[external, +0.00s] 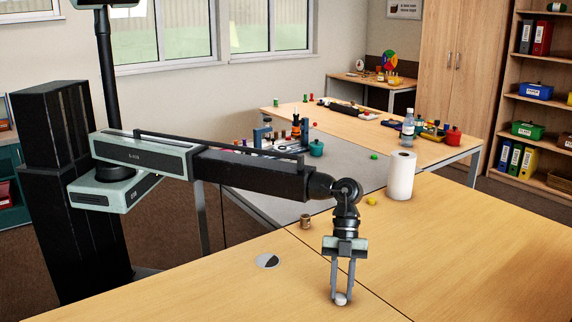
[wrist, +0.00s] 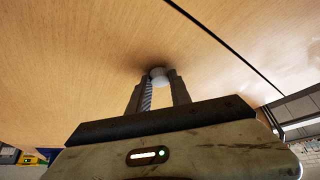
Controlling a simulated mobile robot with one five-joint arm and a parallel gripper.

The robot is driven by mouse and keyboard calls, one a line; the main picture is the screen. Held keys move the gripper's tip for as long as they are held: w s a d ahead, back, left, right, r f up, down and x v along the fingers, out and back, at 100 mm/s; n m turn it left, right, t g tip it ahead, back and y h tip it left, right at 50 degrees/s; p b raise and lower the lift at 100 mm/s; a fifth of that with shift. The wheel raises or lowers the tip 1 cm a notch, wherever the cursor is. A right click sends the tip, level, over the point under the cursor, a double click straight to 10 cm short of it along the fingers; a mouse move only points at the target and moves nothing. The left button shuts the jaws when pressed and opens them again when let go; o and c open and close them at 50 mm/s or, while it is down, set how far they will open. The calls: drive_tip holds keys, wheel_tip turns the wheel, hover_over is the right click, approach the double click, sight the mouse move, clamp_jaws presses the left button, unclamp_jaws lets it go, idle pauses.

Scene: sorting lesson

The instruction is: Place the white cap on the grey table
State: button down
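The white cap (external: 341,299) is between my fingertips, low over the near wooden table; a gap beneath it cannot be made out. My gripper (external: 341,292) points down, with its two fingers against the cap's sides. In the wrist view the cap (wrist: 159,73) shows at the tips of my gripper (wrist: 160,82), with a dark shadow on the wood around it. The grey table (external: 345,165) lies beyond the near wooden table, partly hidden behind my arm.
A white paper roll (external: 400,176), a yellow cup (external: 371,200) and a brown pot (external: 305,221) stand along the wooden table's far edge. A blue rack (external: 280,138), a green pot (external: 316,149) and a green piece (external: 374,156) stand farther back.

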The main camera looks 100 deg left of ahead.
idle(0.4)
drive_tip(key=shift+r+p, duration=0.4)
drive_tip(key=shift+p, duration=0.05)
wheel_tip(320, 180, up, 3)
drive_tip(key=p, duration=0.3)
drive_tip(key=s+a, duration=0.2)
drive_tip(key=s, duration=0.3)
drive_tip(key=s+a, duration=0.2)
drive_tip(key=s, duration=0.3)
drive_tip(key=s+a+r+p, duration=0.1)
drive_tip(key=s+a, duration=0.1)
drive_tip(key=s, duration=0.3)
drive_tip(key=shift+r, duration=0.1)
wheel_tip(320, 180, up, 8)
drive_tip(key=p, duration=0.8)
drive_tip(key=shift+w, duration=0.1)
